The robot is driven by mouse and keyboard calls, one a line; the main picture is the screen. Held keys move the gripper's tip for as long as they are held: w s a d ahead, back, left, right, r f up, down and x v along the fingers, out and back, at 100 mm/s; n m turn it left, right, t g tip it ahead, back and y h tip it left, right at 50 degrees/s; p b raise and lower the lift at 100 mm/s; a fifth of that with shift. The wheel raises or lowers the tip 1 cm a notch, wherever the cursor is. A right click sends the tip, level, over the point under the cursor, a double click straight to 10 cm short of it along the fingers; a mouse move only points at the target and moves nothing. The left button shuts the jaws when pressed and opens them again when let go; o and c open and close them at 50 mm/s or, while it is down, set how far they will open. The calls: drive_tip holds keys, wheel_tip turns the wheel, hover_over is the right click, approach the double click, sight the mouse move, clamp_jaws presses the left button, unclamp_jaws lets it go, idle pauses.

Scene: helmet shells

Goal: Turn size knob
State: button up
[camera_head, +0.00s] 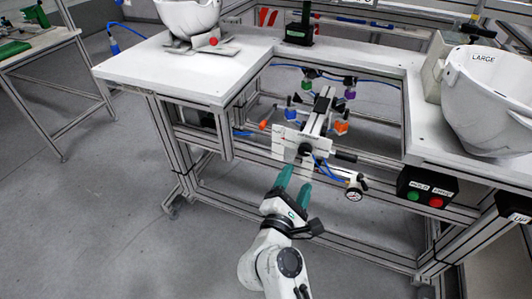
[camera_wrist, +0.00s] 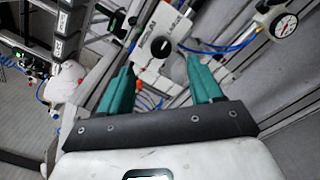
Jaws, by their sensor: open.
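The size knob (camera_head: 304,149) is a round black knob on a white plate (camera_head: 284,144), under the gap in the workbench.
A pressure gauge (camera_head: 354,194) with blue hoses hangs right of the knob. A black box (camera_head: 427,188) with green and red buttons is further right. White helmet shells stand on the bench: one at the left (camera_head: 188,18), one marked LARGE (camera_head: 487,100).

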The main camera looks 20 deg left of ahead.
sight(304, 152)
drive_tip(key=shift+m, duration=0.3)
drive_tip(key=w, duration=1)
drive_tip(key=shift+w+a+f+b, duration=0.25)
drive_tip(key=shift+a+b, duration=0.05)
drive_tip(key=shift+a, duration=0.1)
drive_tip(key=c, duration=1.1)
drive_tip(key=shift+o, duration=0.2)
